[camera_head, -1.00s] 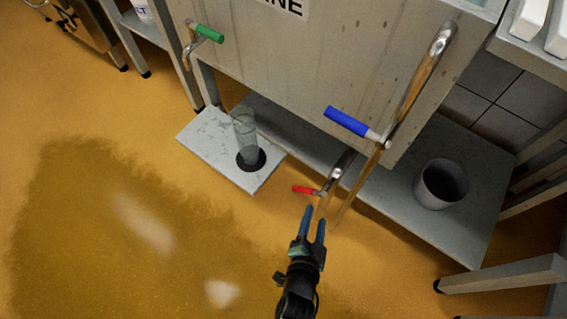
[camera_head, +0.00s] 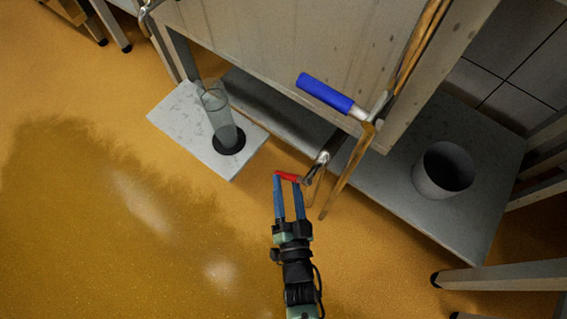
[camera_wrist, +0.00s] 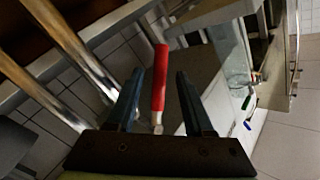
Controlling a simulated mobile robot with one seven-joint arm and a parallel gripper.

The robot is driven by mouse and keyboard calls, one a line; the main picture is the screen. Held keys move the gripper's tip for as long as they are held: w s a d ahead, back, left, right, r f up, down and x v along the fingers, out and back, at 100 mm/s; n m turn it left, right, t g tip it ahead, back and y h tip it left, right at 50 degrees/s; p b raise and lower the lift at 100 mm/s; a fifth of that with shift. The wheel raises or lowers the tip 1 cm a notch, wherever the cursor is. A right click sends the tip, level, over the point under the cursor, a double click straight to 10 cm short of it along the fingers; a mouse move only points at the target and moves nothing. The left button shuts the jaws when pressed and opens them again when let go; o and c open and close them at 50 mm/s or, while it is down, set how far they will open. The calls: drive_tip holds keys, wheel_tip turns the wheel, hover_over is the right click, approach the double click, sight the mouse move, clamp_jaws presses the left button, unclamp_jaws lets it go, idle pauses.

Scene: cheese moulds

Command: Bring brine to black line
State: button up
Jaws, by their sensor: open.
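A tall clear cylinder (camera_head: 215,105) stands tilted in the head view's perspective on a black disc (camera_head: 229,147), on a low grey slab (camera_head: 185,115). I cannot make out a black line or a liquid level on it. A red valve handle (camera_head: 289,176) sits on a bent metal pipe below the grey tank (camera_head: 265,45). My gripper (camera_head: 287,181) is open, with its blue fingertips at the red handle. In the wrist view the red handle (camera_wrist: 159,78) stands between the two spread fingers, with a gap visible on each side.
A blue handle (camera_head: 325,93) on a rusty vertical pipe (camera_head: 410,55) lies above and right. A grey pot (camera_head: 428,178) stands on the low shelf (camera_head: 400,200) at right. Table legs (camera_head: 510,275) are at lower right. Open orange floor (camera_head: 100,230) lies left.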

drive_tip(key=w+b, duration=0.2)
drive_tip(key=w, duration=0.4)
drive_tip(key=shift+a, duration=0.35)
clamp_jaws()
idle(1.0)
